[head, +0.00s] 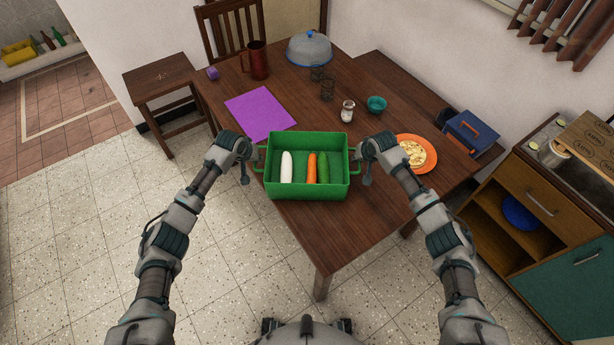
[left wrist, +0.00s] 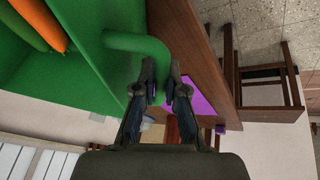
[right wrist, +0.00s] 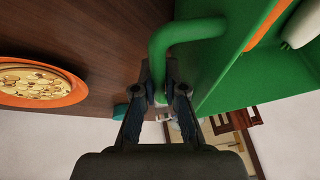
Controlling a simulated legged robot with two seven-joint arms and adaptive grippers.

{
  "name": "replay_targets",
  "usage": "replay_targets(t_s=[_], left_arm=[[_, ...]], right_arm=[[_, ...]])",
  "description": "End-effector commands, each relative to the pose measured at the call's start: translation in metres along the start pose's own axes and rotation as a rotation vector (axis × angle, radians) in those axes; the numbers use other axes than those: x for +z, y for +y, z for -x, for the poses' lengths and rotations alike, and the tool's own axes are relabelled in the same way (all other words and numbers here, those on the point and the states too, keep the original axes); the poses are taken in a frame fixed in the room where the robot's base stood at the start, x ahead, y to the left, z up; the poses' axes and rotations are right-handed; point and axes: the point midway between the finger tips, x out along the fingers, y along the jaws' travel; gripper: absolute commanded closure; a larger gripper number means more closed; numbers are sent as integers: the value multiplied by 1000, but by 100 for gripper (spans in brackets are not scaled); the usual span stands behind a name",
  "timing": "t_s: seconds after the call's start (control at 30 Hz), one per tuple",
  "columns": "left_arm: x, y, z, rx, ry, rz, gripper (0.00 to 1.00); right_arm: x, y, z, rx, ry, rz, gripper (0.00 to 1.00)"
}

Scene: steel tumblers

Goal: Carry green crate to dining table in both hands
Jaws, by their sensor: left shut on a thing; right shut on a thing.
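The green crate (head: 307,192) is at the near edge of the wooden dining table (head: 330,225), upright and about level. It holds a white vegetable (head: 286,167), a carrot (head: 312,167) and a green cucumber (head: 322,168). My left gripper (head: 249,165) is shut on the crate's left handle, which shows in the left wrist view (left wrist: 140,45). My right gripper (head: 361,164) is shut on the right handle, which shows in the right wrist view (right wrist: 185,32). I cannot tell whether the crate's bottom touches the table.
A purple mat (head: 259,112) lies left of the crate. An orange plate of food (head: 415,153) is close to my right gripper. A red mug (head: 257,60), a domed cover (head: 309,48), a salt shaker (head: 347,111) and a teal bowl (head: 376,104) stand farther back.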

Motion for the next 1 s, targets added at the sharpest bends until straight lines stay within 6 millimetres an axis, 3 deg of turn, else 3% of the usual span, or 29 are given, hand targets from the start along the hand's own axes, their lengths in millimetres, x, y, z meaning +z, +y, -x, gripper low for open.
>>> replay_targets(t_s=[0.03,0.1,0.13,0.67,0.77,1.0], left_arm=[[0,-3,-1,-10,-1,3,85],[0,-2,0,-10,0,1,67],[0,-1,0,-9,0,0,64],[0,-3,2,2,1,1,64],[-1,-1,14,1,2,-1,64],[-1,2,66,-2,3,-4,64]], right_arm=[[0,7,-1,8,0,-5,85],[0,8,-1,7,0,-5,67],[0,8,-1,6,0,-5,64],[0,-2,-1,4,0,0,64],[0,0,-1,2,0,-1,64],[0,1,-1,0,0,-1,64]])
